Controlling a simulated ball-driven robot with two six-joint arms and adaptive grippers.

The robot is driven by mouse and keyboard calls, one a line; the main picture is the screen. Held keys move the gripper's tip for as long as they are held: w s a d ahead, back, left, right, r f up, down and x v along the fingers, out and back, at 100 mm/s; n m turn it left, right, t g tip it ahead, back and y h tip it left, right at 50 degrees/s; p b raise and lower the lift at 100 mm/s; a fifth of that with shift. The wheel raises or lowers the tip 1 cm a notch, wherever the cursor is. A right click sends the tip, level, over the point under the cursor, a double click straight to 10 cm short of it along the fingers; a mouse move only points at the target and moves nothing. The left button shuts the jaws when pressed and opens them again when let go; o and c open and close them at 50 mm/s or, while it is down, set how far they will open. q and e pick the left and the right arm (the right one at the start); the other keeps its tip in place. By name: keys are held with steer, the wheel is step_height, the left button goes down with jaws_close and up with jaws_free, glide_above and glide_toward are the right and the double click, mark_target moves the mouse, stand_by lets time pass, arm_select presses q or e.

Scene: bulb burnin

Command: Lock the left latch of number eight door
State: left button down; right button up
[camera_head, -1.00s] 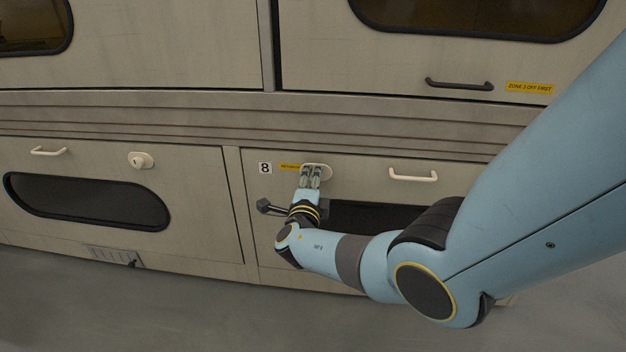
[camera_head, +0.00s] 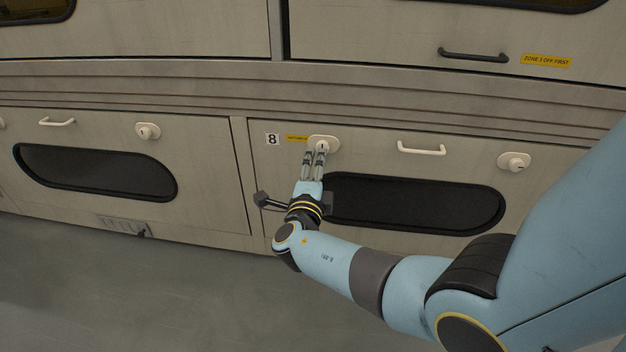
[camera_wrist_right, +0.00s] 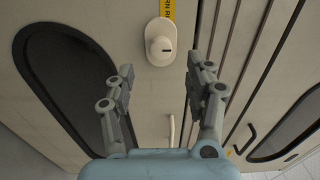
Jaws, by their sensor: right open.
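The number eight door (camera_head: 280,215) is a beige panel with an "8" label (camera_head: 272,139) at its upper left, and it looks shut. Its left latch (camera_head: 324,143) is a cream knob on an oval plate with a dark slot mark. My right gripper (camera_head: 315,155) is just below the latch, its fingertips overlapping the plate's lower edge in the head view. In the right wrist view the latch (camera_wrist_right: 160,47) lies beyond the open fingers (camera_wrist_right: 160,75), centred between them and apart from both. My left gripper is not in view.
The same door has a white handle (camera_head: 421,149), a right latch (camera_head: 514,162) and a dark window (camera_head: 415,203). The neighbouring door on the left has its own latch (camera_head: 148,131) and handle (camera_head: 56,122). A dark handle (camera_head: 473,55) sits above. Grey floor (camera_head: 150,295) is clear.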

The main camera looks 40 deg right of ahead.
steer(key=v, duration=0.5)
steer(key=shift+s, duration=0.1)
stand_by(0.3)
